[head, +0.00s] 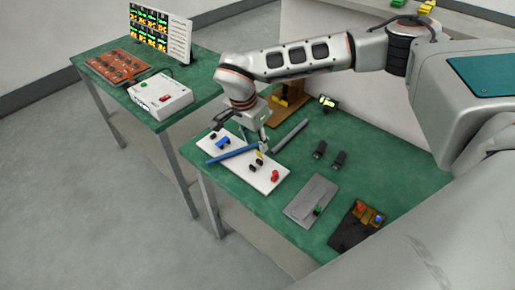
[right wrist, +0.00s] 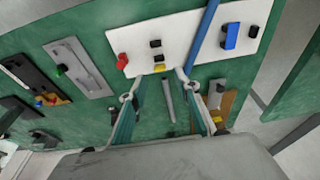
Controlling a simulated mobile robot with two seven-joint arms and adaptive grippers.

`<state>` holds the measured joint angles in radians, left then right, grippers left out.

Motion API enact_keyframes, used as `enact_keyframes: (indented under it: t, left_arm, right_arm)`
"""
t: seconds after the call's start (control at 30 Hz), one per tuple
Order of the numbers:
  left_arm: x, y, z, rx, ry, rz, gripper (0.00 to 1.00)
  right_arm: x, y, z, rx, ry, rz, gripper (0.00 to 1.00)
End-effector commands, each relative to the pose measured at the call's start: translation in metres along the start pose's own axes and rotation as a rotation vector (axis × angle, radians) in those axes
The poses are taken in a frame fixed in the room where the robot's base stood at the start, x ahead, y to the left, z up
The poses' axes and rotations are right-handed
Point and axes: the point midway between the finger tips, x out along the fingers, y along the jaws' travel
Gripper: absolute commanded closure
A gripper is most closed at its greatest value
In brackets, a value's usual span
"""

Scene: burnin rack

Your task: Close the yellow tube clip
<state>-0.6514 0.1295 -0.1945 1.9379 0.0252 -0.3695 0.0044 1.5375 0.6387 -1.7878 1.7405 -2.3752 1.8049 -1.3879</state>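The small yellow tube clip (head: 260,153) is at the edge of a white board (head: 266,181) on the green table. It also shows in the right wrist view (right wrist: 160,68), next to a black block (right wrist: 158,58). My right gripper (head: 263,144) is over the board, close to the yellow clip. In the right wrist view its two fingers (right wrist: 160,75) are apart, one on each side of the clip. I cannot tell whether they touch it. The clip's exact shape is too small to tell. My left gripper is not in view.
A blue tube (head: 232,154) crosses the white board. A blue clip (right wrist: 231,36) and a red clip (right wrist: 122,62) are on it too. A grey bar (head: 290,136) lies beside the board. A grey plate (head: 311,198) and a dark tray (head: 345,235) lie to the right.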

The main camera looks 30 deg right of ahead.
Motion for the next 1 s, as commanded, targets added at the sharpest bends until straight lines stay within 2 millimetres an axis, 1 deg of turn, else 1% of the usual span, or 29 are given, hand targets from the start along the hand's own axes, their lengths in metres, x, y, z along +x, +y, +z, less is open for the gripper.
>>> enact_keyframes:
  t: [0.03, 0.1, 0.2, 0.3, 0.5, 0.8, 0.87, 0.9, 0.97, 1.0]
  left_arm:
    - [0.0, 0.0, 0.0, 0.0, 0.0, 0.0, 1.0]
    - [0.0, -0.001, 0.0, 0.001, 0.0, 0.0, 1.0]
    - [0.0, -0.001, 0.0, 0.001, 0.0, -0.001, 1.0]
    - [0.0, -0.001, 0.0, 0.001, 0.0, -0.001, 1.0]
    - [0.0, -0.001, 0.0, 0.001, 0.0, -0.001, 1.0]
    - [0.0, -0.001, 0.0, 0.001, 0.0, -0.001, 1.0]
    - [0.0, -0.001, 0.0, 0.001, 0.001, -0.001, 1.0]
    - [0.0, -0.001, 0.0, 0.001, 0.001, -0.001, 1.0]
    - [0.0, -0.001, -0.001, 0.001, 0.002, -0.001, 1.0]
    - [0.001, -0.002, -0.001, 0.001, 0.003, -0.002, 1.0]
  right_arm:
    - [-0.012, -0.001, 0.0, -0.002, 0.001, -0.004, 0.68]
    - [-0.026, -0.001, 0.0, -0.001, 0.002, -0.004, 0.68]
    - [-0.041, -0.001, 0.0, -0.001, 0.001, -0.003, 0.68]
    - [-0.053, 0.0, 0.0, -0.001, 0.0, -0.001, 0.68]
    - [-0.062, 0.0, 0.0, -0.001, 0.0, 0.0, 0.68]
    - [-0.061, 0.001, 0.003, -0.003, -0.006, 0.002, 0.68]
    - [-0.057, 0.002, 0.012, -0.007, -0.029, 0.007, 0.68]
    - [-0.054, 0.003, 0.023, -0.012, -0.057, 0.01, 0.68]
    - [-0.047, 0.006, 0.049, -0.021, -0.123, 0.019, 0.68]
    - [-0.043, 0.009, 0.072, -0.025, -0.185, 0.027, 0.68]
